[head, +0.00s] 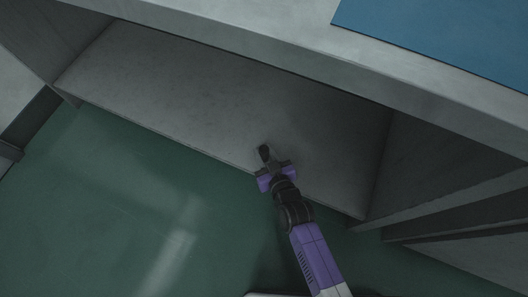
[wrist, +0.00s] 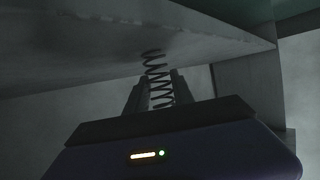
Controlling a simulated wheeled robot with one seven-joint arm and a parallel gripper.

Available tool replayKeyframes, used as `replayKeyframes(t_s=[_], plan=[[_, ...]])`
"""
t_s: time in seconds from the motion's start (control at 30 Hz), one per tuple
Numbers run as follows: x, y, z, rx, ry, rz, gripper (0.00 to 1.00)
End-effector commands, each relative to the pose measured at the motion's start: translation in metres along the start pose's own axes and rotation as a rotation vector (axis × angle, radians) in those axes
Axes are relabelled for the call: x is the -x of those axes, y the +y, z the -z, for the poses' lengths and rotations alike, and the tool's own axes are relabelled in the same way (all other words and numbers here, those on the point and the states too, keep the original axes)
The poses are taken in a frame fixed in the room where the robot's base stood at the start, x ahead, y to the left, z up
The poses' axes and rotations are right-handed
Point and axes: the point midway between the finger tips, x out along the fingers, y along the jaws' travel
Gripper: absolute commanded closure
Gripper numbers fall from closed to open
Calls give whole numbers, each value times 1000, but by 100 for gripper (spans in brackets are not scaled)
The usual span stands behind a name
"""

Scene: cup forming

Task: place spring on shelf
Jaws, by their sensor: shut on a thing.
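My gripper (head: 268,165) is over the front part of the grey shelf (head: 200,90) in the head view. A small dark thing at its tip is the spring (head: 264,151), seen with little detail. In the wrist view the dark coil spring (wrist: 156,66) stands between the two fingers of my gripper (wrist: 159,86), which are shut on it. Its far end sticks out past the fingertips, towards a grey shelf surface (wrist: 90,62). I cannot tell whether the spring touches the shelf.
A grey worktop (head: 250,42) with a blue mat (head: 440,35) overhangs the shelf. A grey side panel (head: 420,165) closes the shelf's right end. The rest of the shelf looks bare. Green floor (head: 120,190) lies in front.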

Motion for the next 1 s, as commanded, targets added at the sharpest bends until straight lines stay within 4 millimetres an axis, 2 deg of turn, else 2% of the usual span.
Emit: replayKeyframes(t_s=[0.07,0.1,0.2,0.63,0.77,1.0], plan=[[-2,0,-4,0,0,0,100],[-1,0,-3,0,0,0,67],[-1,0,-2,0,0,0,49],[4,-1,2,0,-1,1,49],[25,-2,2,-1,-2,3,49],[76,-1,3,1,-3,2,49]])
